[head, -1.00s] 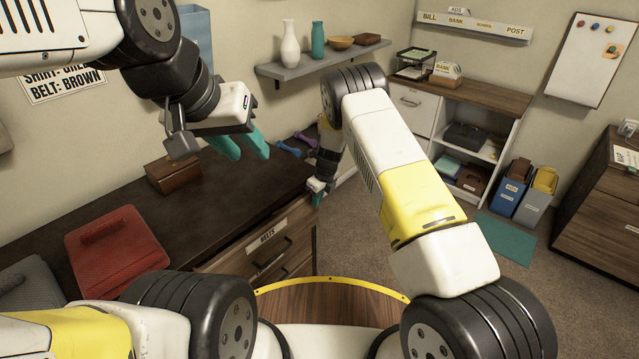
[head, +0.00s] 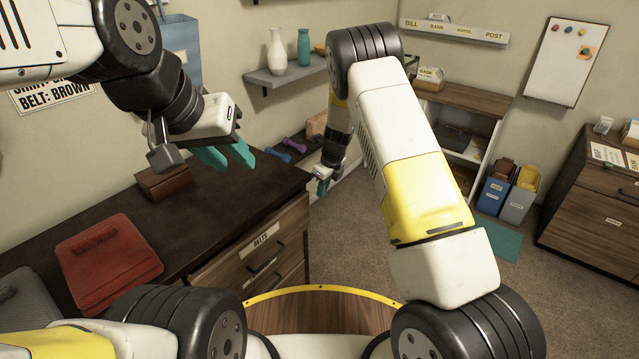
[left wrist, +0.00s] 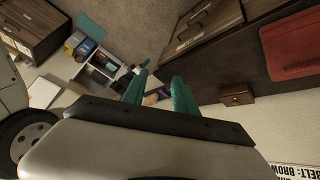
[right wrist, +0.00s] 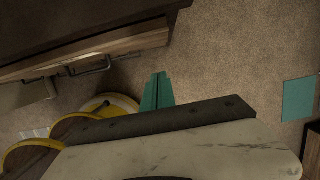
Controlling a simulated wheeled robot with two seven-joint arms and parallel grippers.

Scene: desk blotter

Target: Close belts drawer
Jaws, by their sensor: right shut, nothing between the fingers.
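The belts drawer (head: 233,259) is the upper drawer of the dark-topped wooden cabinet, with a BELTS label and a dark handle. In the head view its front looks nearly flush with the cabinet; I cannot tell whether a small gap is left. My right gripper (head: 321,187) is shut and empty, beyond the cabinet's far right corner and apart from the drawer. Its teal fingers show together in the right wrist view (right wrist: 157,91), with drawer handles (right wrist: 90,68) to their upper left. My left gripper (head: 228,156) is open and empty above the cabinet top.
A red folded item (head: 108,252) and a brown wooden box (head: 163,183) are on the cabinet top (head: 200,215). Another labelled drawer is below. A wall shelf (head: 285,75) is behind. Open carpet (head: 430,270) lies to the right.

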